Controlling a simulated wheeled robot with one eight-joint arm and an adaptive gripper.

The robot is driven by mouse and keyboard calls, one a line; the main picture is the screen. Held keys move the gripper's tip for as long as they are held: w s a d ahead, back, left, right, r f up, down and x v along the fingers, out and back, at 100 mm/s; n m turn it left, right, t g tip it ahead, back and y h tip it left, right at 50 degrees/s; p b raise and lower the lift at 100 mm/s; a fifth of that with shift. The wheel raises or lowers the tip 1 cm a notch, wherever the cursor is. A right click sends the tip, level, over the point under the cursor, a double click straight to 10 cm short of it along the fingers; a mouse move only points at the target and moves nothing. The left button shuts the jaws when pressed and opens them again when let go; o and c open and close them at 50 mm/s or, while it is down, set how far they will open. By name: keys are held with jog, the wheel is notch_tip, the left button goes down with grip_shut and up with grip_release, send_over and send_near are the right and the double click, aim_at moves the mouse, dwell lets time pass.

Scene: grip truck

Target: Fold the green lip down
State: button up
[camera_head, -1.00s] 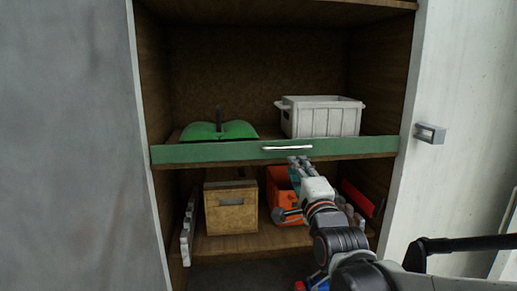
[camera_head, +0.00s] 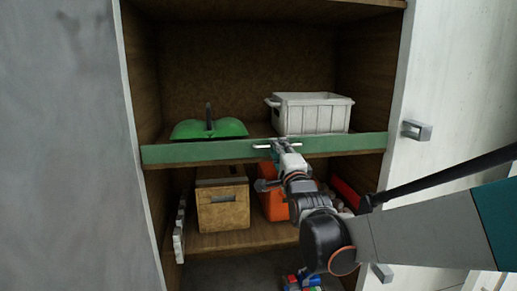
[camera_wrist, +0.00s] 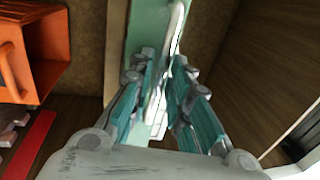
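The green lip (camera_head: 200,152) stands upright along the front edge of the cabinet's upper shelf. A pale bar handle (camera_head: 292,145) is fixed near its middle. My gripper (camera_head: 277,146) is at this handle, partly covering it. In the wrist view the lip (camera_wrist: 146,30) runs up the picture, and the handle (camera_wrist: 174,28) passes between the two teal-padded fingers of my gripper (camera_wrist: 165,66). The fingers are on both sides of the handle, with a narrow gap showing, so they look open around it. Whether one finger touches the handle is unclear.
On the upper shelf are a green rounded object (camera_head: 208,129) and a white crate (camera_head: 313,114). Below are a wooden box (camera_head: 222,204) and an orange bin (camera_head: 272,204), close under my arm. A white door with a metal handle (camera_head: 417,130) is on the right.

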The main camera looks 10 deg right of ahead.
grip_shut()
jog(key=shift+f+b, duration=0.15)
jog(key=shift+b, duration=0.2)
